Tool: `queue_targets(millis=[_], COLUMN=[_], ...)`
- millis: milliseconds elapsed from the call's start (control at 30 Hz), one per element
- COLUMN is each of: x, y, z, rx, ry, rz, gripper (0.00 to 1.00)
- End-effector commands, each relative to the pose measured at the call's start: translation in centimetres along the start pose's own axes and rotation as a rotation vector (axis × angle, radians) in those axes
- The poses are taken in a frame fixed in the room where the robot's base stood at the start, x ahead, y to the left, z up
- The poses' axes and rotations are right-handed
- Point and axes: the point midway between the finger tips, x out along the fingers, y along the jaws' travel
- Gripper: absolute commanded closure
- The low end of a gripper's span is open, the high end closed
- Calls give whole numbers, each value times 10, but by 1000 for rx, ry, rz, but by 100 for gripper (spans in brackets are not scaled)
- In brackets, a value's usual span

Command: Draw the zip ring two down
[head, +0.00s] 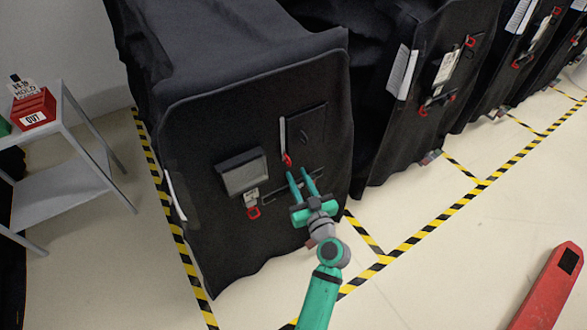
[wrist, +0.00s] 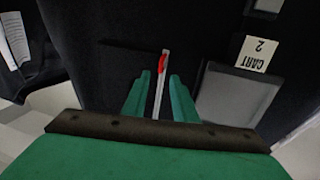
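The black cover (head: 200,130) of the nearest cart has a short upright pale zip strip (head: 283,132) on its front. A red zip ring (head: 288,160) hangs at the strip's lower end. In the wrist view, the red ring (wrist: 162,63) lies just beyond my fingertips, and the pale strip (wrist: 158,100) shows between the fingers. My gripper (head: 298,172) is open, with its teal fingers pointing at the cover just below the ring. In the wrist view, my gripper (wrist: 160,76) has a clear gap between its fingers. I cannot tell whether the fingers touch the cover.
A second red ring (head: 254,213) sits lower left on the same cover, below a grey pocket (head: 242,172). A metal side table (head: 85,170) with a red box (head: 34,110) stands at the left. More covered carts (head: 440,90) line the right. Pale floor lies at the lower right.

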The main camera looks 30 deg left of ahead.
Motion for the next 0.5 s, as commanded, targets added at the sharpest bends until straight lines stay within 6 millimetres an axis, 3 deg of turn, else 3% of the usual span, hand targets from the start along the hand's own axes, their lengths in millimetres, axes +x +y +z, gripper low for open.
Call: queue_targets(millis=[200,500], x=[-37,-55], y=[0,-1], z=[0,0], rx=[1,0], ry=[0,1], rz=[1,-1], gripper=[74,74])
